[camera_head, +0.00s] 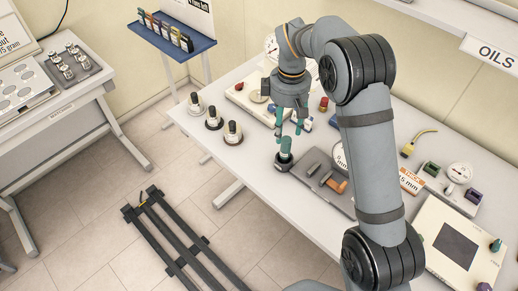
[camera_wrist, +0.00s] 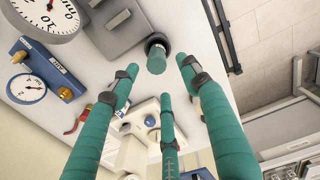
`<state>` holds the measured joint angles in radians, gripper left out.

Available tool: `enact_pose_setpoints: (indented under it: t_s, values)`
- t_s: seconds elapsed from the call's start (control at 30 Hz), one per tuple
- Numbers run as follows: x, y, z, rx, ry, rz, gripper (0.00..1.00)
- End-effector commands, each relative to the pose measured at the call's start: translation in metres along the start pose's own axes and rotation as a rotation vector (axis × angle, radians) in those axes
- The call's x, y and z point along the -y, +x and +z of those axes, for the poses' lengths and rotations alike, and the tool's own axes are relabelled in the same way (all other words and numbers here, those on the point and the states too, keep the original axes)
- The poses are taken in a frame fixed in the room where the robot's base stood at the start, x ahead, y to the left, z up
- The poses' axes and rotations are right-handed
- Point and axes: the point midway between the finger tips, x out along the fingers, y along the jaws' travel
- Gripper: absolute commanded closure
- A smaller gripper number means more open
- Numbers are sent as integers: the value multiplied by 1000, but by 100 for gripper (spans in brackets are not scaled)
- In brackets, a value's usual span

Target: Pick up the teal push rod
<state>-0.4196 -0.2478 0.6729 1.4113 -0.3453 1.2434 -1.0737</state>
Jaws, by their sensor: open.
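The teal push rod (camera_head: 285,145) stands upright in a dark round base near the front edge of the white table. In the wrist view I see the rod's end (camera_wrist: 154,60) with the dark ring behind it. My gripper (camera_head: 290,132) points down just above the rod. In the wrist view its teal-wrapped fingers (camera_wrist: 160,80) are spread, with nothing between them, and the rod lies just beyond the fingertips. I cannot tell whether any finger touches it.
A grey tray (camera_head: 310,192) with small blocks, one orange, lies right of the rod. Several black-knobbed weights (camera_head: 213,119) stand along the table's left edge. A white device with a dial (camera_head: 252,98) is behind my gripper. A gauge (camera_wrist: 45,15) lies left in the wrist view.

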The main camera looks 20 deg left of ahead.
Motion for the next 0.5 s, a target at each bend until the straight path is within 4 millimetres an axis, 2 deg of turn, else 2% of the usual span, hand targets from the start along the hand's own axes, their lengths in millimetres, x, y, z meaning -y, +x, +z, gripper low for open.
enact_pose_setpoints:
  t_s: [0.2,0.37,0.5]
  values:
    - [0,32,1,3,4,-4,54]
    - [1,42,0,2,2,-3,54]
    - [3,59,0,5,2,-5,54]
